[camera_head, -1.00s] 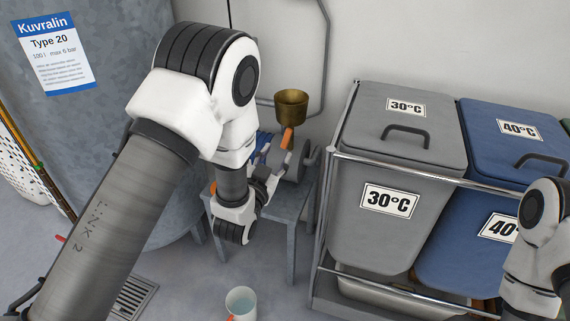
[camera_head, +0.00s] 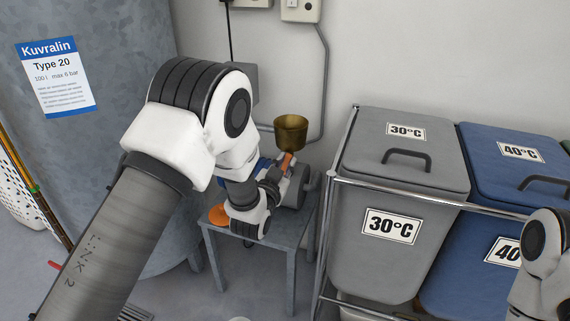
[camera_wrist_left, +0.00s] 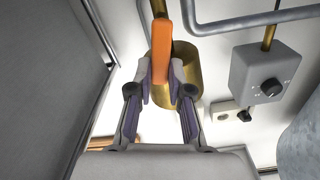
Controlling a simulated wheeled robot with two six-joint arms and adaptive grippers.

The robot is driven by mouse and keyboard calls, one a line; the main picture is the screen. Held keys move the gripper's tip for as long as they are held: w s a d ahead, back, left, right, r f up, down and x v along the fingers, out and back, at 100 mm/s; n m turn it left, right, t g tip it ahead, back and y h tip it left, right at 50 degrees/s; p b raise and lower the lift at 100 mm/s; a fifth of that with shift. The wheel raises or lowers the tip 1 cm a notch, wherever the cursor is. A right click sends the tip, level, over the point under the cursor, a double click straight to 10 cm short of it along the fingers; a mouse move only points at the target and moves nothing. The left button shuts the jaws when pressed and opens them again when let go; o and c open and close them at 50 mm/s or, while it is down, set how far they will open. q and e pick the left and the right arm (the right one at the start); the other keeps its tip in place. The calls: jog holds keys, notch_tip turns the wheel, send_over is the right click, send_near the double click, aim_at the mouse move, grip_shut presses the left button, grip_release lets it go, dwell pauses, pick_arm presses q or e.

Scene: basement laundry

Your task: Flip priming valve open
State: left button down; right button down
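The priming valve's orange lever (camera_head: 286,160) stands just below a brass funnel (camera_head: 291,133) on the pump (camera_head: 294,188), which sits on a small grey table (camera_head: 283,232). In the left wrist view the orange lever (camera_wrist_left: 162,50) lies between the two fingers of my left gripper (camera_wrist_left: 161,80), its end reaching down between the pads. The pads appear to press on both sides of it. The brass funnel (camera_wrist_left: 188,75) is behind. In the head view my left wrist hides part of the pump, and the fingertips are small there. My right gripper is out of frame.
An orange disc (camera_head: 219,215) lies on the table's left side. A large grey tank (camera_head: 110,130) stands left. Grey (camera_head: 385,185) and blue (camera_head: 510,170) laundry bins in a metal-railed cart stand right of the table. A control box with a knob (camera_wrist_left: 270,85) is near the funnel.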

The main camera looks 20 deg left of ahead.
pick_arm(q)
jog(key=n+p, duration=0.1)
jog(key=a+n+p, duration=0.1)
jog(key=n, duration=0.1)
dwell(0.4)
jog(key=c, duration=1.1)
grip_release()
jog(key=s, duration=1.2)
jog(key=shift+a, duration=0.2)
